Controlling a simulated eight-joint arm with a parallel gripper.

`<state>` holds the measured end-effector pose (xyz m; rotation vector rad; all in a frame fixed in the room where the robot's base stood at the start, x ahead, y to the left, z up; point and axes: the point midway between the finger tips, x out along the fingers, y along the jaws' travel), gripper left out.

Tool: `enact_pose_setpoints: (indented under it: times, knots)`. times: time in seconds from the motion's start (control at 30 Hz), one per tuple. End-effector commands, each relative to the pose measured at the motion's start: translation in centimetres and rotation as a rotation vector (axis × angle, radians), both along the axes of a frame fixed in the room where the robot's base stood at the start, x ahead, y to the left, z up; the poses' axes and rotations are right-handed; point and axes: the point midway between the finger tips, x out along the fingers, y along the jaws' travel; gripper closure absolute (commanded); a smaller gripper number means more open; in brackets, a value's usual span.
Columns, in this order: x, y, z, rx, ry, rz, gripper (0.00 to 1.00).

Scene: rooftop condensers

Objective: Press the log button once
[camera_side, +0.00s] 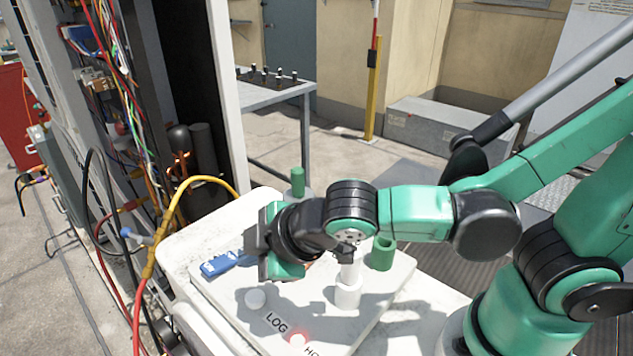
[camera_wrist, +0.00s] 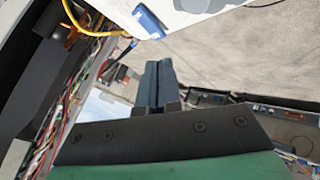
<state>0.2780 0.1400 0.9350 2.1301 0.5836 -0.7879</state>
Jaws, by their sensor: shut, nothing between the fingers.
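The log button is a round white button (camera_side: 255,298) near the front left of the white panel (camera_side: 310,334), with the printed word LOG (camera_side: 276,322) beside it. In the side view, my gripper (camera_side: 251,242) is above the left part of the panel, behind and apart from the button. In the wrist view, my gripper (camera_wrist: 158,72) has its two dark fingers closed together with nothing between them. The log button cannot be made out in the wrist view.
A white post (camera_side: 348,288), green cylinders (camera_side: 382,253) and a blue object (camera_side: 222,264) stand or lie by my gripper; the blue object also shows in the wrist view (camera_wrist: 150,22). A wired cabinet (camera_side: 110,110) is at left.

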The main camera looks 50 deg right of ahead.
Motion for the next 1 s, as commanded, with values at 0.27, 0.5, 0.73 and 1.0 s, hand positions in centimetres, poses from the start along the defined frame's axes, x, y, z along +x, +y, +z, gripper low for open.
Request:
enact_pose_setpoints:
  times: [0.27, 0.5, 0.73, 1.0]
  knots:
    - [0.0, 0.0, -2.9, 0.000, 0.000, 0.000, 1.00]
    - [0.0, 0.0, -4.3, 0.000, 0.000, 0.000, 1.00]
    - [-0.1, -0.1, -4.6, 0.000, 0.000, 0.000, 1.00]
    - [-0.1, -0.1, -4.6, 0.000, 0.000, 0.000, 1.00]
